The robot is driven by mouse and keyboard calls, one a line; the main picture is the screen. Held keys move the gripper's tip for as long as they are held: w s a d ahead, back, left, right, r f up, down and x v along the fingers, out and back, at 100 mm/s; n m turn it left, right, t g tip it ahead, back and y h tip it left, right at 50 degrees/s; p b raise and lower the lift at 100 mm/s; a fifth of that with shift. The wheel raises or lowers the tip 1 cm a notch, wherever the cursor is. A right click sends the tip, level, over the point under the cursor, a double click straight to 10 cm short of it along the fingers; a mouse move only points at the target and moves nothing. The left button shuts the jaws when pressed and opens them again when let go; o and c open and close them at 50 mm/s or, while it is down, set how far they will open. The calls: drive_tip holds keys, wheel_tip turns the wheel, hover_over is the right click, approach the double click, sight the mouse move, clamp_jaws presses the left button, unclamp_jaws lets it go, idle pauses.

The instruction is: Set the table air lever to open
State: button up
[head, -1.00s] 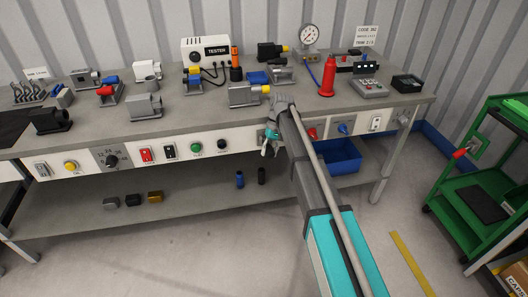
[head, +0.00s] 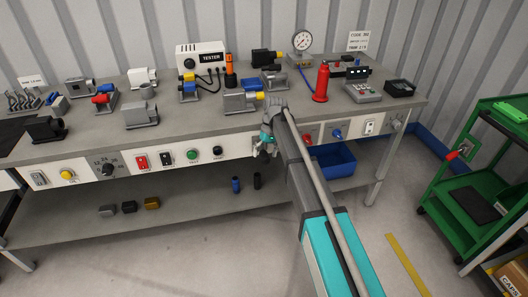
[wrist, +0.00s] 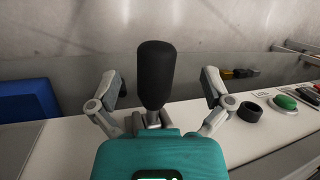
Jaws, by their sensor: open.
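A lever with a black grip (wrist: 155,75) stands out from the bench's front panel in the wrist view. No label on it can be read, and its setting cannot be told. My gripper (wrist: 165,88) is open, with one finger on each side of the grip and visible gaps between. In the head view my gripper (head: 265,142) is at the front panel, right of the black button, and my arm hides the lever there. A red-handled control (head: 307,138) and a blue-handled control (head: 338,134) sit farther right on the panel.
A green button (head: 192,155) and a black button (head: 217,151) lie left of my gripper. The benchtop (head: 200,118) holds several parts. A green cart (head: 490,160) stands at right.

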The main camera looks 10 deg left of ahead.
sight(264, 152)
wheel_tip(264, 152, up, 14)
drive_tip(key=w+n+t+h+p, duration=0.1)
drive_tip(key=n+t+p, duration=0.2)
drive_tip(key=n+p, duration=1.2)
drive_tip(key=shift+a+n+t+h, duration=0.15)
drive_tip(key=shift+n+t+h, duration=0.2)
drive_tip(key=shift+n, duration=0.25)
drive_tip(key=shift+w+f, duration=0.1)
drive_tip(key=f+b, duration=1.3)
drive_tip(key=b, duration=0.1)
drive_tip(key=shift+s+f, duration=0.25)
drive_tip(key=shift+s, duration=0.15)
